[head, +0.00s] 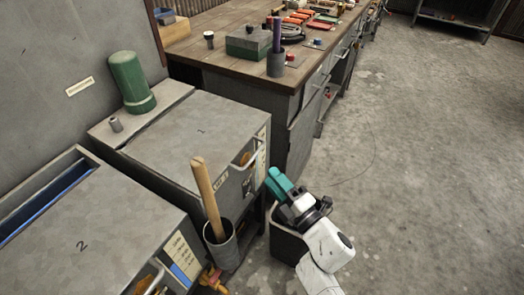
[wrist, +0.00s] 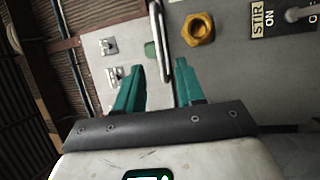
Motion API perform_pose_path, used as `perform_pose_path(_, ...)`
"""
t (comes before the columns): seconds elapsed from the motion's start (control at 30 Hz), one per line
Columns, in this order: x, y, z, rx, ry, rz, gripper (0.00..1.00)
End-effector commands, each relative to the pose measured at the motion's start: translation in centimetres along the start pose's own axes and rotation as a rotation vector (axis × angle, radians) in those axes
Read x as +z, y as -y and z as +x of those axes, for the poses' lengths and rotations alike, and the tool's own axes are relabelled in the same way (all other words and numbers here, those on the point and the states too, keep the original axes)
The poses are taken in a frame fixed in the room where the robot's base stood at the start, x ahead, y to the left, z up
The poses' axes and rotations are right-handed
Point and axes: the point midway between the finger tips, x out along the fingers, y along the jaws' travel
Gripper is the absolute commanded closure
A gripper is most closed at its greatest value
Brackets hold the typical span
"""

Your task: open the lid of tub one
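Tub one is the grey box with a faint 1 on its flat grey lid (head: 190,135), which lies shut in the head view. A pale bar handle (head: 253,156) is on its front edge. My gripper (head: 279,182) has teal fingers and is just right of and below this handle in the head view. In the wrist view my gripper (wrist: 160,92) is open and empty. A metal bar handle (wrist: 158,40) shows between and beyond its fingertips, nearer the left finger. I cannot tell whether they touch.
Tub two's grey lid (head: 85,235) is at lower left. A dark cup with a wooden stick (head: 207,198) stands between the tubs' fronts. A green cylinder (head: 131,82) stands behind tub one. A workbench (head: 215,50) is behind; open floor (head: 420,150) lies right. A brass nut (wrist: 198,29) sits beside the handle.

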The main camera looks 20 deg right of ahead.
Motion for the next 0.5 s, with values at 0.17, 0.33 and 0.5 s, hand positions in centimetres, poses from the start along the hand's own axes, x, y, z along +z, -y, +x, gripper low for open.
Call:
perform_pose_path(0.17, 0.1, -0.1, 3.2, 0.003, 0.000, 0.001, 0.62)
perform_pose_path(0.33, 0.1, -0.1, 6.3, 0.002, 0.000, 0.001, 0.62)
perform_pose_path(0.5, 0.1, 0.0, 8.4, 0.001, 0.001, 0.003, 0.62)
